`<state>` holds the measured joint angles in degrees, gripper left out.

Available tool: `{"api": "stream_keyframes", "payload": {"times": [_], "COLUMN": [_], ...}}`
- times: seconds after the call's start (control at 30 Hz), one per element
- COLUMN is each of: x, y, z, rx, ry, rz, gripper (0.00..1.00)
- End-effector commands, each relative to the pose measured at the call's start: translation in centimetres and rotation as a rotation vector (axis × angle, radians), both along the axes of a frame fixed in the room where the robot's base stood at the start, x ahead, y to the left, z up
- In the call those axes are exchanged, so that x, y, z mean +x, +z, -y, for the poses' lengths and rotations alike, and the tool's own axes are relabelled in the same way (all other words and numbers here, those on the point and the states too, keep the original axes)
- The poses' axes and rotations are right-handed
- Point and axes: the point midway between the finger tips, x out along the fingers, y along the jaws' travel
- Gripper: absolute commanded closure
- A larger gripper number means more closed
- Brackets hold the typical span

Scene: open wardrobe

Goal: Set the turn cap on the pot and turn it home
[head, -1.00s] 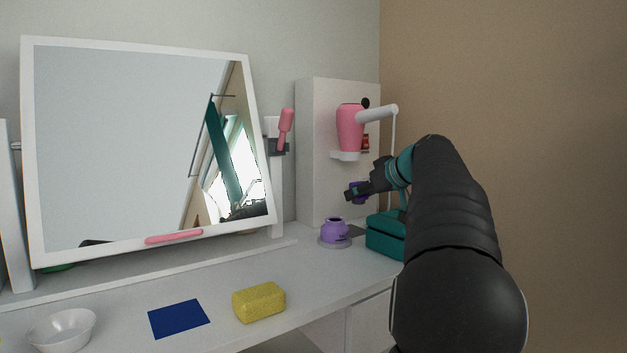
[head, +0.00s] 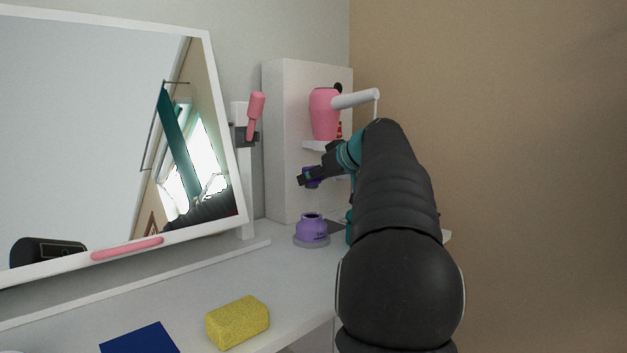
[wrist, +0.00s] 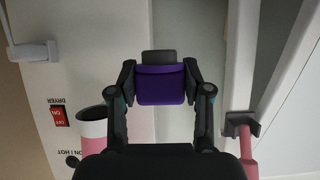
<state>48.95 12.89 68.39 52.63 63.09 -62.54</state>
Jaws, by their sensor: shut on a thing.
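The purple pot (head: 312,228) stands upright and open-mouthed on a round grey base (head: 312,241) on the white counter. My gripper (head: 308,179) is above the pot, clear of it. It is shut on the dark purple turn cap (head: 314,183), which is partly hidden behind the fingers in the head view. In the wrist view the cap (wrist: 161,88) sits between both fingertips of my gripper (wrist: 160,82), with a dark grey block-shaped part at its top. The pot does not show in the wrist view.
A pink hair dryer (head: 324,113) hangs on the white panel (head: 290,140) behind the pot. A tilted mirror (head: 80,120) stands at left. A yellow sponge (head: 238,322) and a blue mat (head: 140,340) lie in front. The counter left of the pot is clear.

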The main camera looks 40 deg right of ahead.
Motion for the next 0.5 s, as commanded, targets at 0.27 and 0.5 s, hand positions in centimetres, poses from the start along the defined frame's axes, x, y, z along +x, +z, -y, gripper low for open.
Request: {"api": "stream_keyframes", "payload": {"times": [0.27, 0.5], "x": [0.0, 0.0], "y": [-2.4, -4.5], "z": [0.0, 0.0], "rx": [0.000, 0.000], "ry": [0.000, 0.000], "rz": [-0.001, -0.001], "gripper": [0.79, 0.79]}}
